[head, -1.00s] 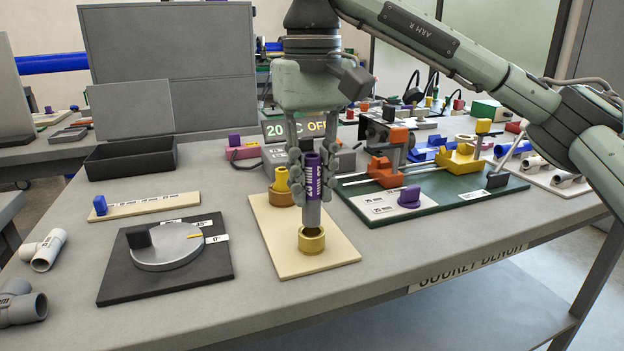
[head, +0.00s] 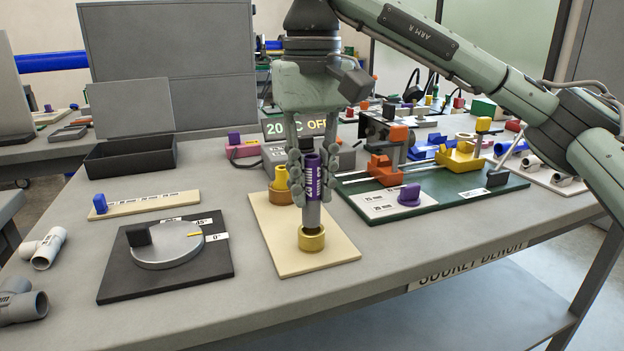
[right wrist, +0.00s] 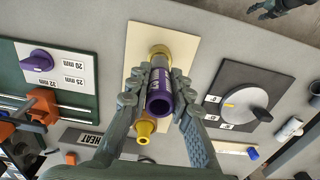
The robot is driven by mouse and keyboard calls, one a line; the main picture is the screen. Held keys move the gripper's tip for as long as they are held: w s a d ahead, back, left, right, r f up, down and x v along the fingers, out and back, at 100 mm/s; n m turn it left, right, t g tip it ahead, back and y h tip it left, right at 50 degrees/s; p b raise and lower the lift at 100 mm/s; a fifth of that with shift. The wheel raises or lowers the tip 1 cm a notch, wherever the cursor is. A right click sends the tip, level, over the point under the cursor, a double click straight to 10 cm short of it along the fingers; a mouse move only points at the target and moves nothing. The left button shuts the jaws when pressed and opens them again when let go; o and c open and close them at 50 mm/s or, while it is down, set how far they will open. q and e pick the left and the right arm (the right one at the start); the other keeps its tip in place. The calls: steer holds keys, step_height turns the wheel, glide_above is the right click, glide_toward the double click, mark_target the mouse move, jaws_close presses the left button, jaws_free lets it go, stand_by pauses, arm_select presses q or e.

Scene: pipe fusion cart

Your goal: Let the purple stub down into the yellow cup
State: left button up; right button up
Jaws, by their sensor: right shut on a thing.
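The purple stub (head: 313,178), with a grey lower end, is held upright in my right gripper (head: 312,182), which is shut on its purple part. The yellow cup (head: 311,239) stands on a cream board directly below. The stub's grey end is at the cup's mouth; I cannot tell whether it is just above the rim or slightly inside. In the right wrist view the purple stub (right wrist: 160,100) lies between the fingers, and the yellow cup (right wrist: 160,50) shows beyond it, partly hidden. My left gripper (right wrist: 268,9) seems to show at that view's top edge.
The cream board (head: 280,262) also carries another yellow piece (head: 281,180) behind the gripper. A black dial plate (head: 120,285) lies to the left. A green board (head: 385,218) with slides and a purple knob (head: 409,195) lies to the right.

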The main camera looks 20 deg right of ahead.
mark_target(312, 224)
steer(key=shift+f+b, duration=1.4)
steer(key=shift+f, duration=0.5)
stand_by(0.4)
steer(key=o, duration=0.9)
step_height(312, 224, up, 12)
steer(key=shift+f, duration=0.1)
